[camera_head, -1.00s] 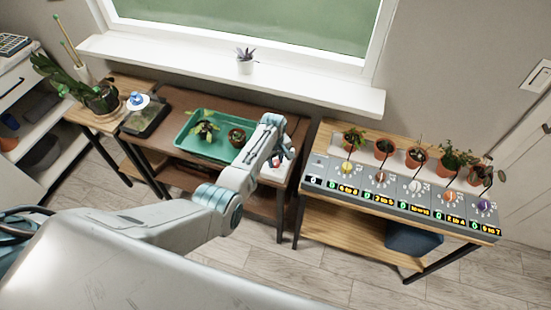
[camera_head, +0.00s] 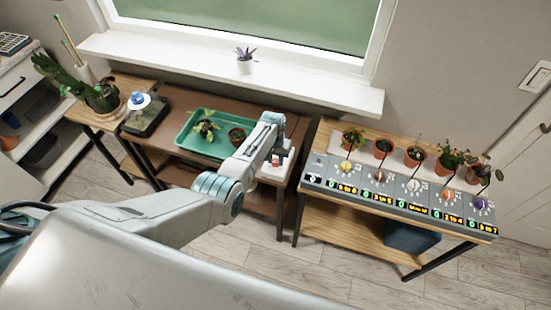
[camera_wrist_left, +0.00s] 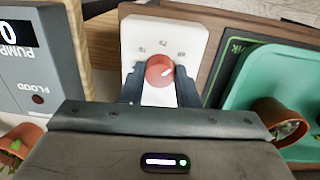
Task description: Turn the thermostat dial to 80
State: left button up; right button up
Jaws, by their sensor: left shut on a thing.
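The thermostat is a white plate (camera_wrist_left: 135,32) with a round red dial (camera_wrist_left: 160,68) bearing a white pointer line. In the left wrist view, small marks sit above the dial; the middle one looks like 75, and the others are too small to read surely. The pointer leans up and to the right. My left gripper (camera_wrist_left: 160,86) is shut on the dial, one dark finger on either side. In the head view, my left gripper (camera_head: 276,158) is at the thermostat plate (camera_head: 272,170), on the right end of the brown table.
A green tray (camera_head: 184,143) with potted plants lies left of the thermostat. A grey panel (camera_head: 395,192) with several knobs and displays stands on the right table, with several potted plants behind it. A small pot (camera_head: 245,66) sits on the windowsill.

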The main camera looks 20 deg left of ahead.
aim_at(274, 160)
pick_arm(q)
jog(key=shift+m, duration=0.5)
jog(key=o, duration=1)
jog(key=shift+r, duration=0.6)
jog(key=r, duration=0.5)
jog(key=r+b, duration=0.1)
jog(key=r, duration=0.3)
jog(key=shift+a+r, duration=0.2)
jog(key=shift+r, duration=0.15)
